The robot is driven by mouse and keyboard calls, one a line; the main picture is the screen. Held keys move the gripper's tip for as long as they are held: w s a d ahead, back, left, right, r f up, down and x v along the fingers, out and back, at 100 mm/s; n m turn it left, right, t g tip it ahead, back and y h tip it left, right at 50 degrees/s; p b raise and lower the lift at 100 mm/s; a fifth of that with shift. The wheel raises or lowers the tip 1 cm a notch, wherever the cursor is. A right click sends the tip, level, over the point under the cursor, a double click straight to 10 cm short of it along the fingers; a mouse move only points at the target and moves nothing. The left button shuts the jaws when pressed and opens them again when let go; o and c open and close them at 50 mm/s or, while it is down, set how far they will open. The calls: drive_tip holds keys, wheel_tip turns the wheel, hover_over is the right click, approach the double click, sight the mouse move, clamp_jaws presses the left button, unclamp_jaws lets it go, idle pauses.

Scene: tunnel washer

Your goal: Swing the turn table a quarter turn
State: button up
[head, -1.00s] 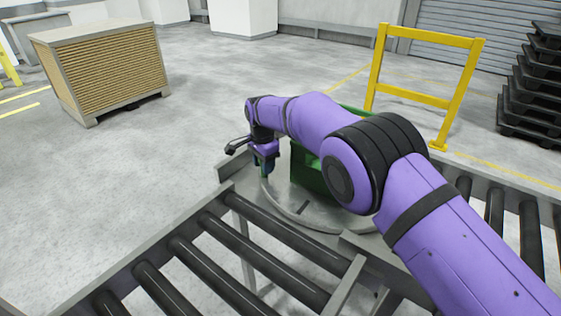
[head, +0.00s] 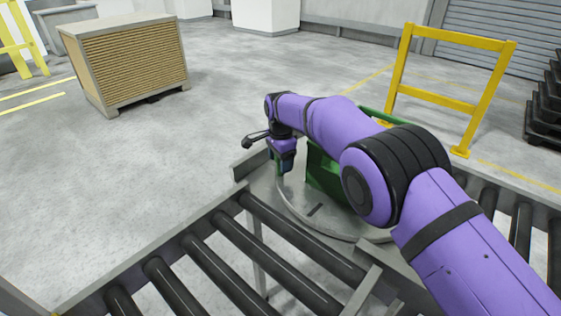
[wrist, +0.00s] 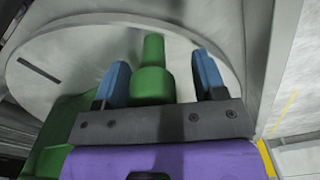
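The turn table is a round grey metal disc (head: 297,204) with a dark slot near its front edge; it also fills the upper part of the wrist view (wrist: 75,68). A green crate (head: 322,176) stands on it, partly hidden behind my arm. My gripper (head: 283,168) points down over the disc's left side, beside the crate. In the wrist view, my gripper's blue fingers (wrist: 160,78) are apart, with a green stepped post (wrist: 153,80) between them. A gap shows between the post and the right finger. Whether either finger touches the post is unclear.
Roller conveyors adjoin the turn table at the front (head: 215,250) and at the right (head: 520,230). A yellow guard rail (head: 455,95) stands behind. A slatted wooden crate (head: 125,65) is at the upper left, dark stacked pallets (head: 545,110) at the right edge. Open floor lies left.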

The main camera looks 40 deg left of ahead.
drive_tip(key=shift+s, duration=0.1)
wheel_tip(320, 180, up, 11)
drive_tip(key=shift+f, duration=0.15)
idle(0.5)
idle(0.4)
